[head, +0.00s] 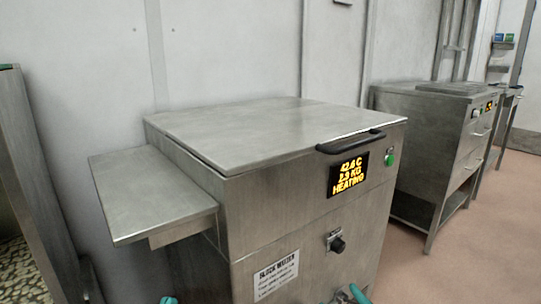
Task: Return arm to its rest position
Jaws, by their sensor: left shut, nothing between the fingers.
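Only a small teal tip of my left gripper (168,300) shows at the bottom edge, in front of the block melter's lower left front. The gripper is shut and empty, and the rest of it is cut off by the frame. The steel block melter (255,135) fills the middle of the view. Its lid is closed, with a black handle (350,141) at the front edge. Its display (348,175) reads 42.6 C, 2.9 KG, HEATING. A green button (390,160) and a black knob (337,243) are on its front.
A bare steel side shelf (150,192) juts out left of the melter. Another steel machine (425,125) stands at the right. A steel panel (30,180) stands at far left. Floor is open at right.

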